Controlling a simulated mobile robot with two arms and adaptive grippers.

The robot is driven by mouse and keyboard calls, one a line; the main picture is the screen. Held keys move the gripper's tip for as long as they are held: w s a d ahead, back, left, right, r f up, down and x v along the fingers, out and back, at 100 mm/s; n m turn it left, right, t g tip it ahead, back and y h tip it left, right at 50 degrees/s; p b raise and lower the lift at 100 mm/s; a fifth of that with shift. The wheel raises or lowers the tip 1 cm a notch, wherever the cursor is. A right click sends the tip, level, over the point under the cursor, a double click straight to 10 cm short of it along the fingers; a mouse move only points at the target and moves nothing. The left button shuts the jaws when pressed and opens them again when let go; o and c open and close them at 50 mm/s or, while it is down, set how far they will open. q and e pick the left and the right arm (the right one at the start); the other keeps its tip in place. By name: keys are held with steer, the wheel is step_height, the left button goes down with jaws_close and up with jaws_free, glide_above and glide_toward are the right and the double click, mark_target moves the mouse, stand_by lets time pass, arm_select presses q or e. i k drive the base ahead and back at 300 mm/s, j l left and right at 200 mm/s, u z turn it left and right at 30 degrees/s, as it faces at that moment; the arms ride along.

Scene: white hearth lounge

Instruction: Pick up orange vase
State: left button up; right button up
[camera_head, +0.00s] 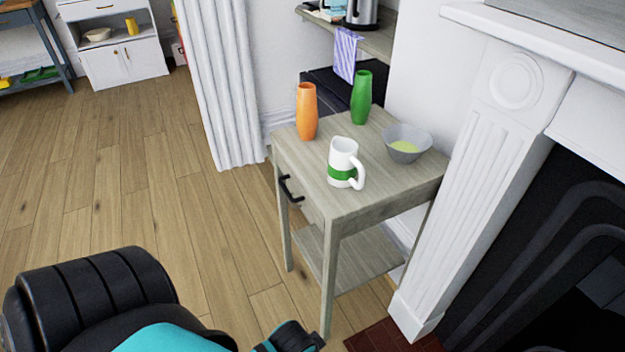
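The orange vase (307,112) stands upright at the back left corner of a small grey wooden side table (378,204). Its neck is narrower than its body, and nothing touches it. A green vase (361,98) of similar shape stands behind it to the right. A white mug or jug (343,160) with a green band stands in front of it to the right. Black and teal parts of my own body show at the bottom left, well apart from the table. No gripper fingers can be made out in this view.
A grey bowl (405,143) with something yellow-green inside stands at the table's right. A white fireplace surround (485,150) rises close on the right. A white curtain (222,85) hangs behind the table's left. The wooden floor (150,190) to the left is clear.

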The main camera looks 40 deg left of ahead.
mark_target(307, 116)
steer(key=j+u, duration=0.2)
steer(key=u, duration=1.05)
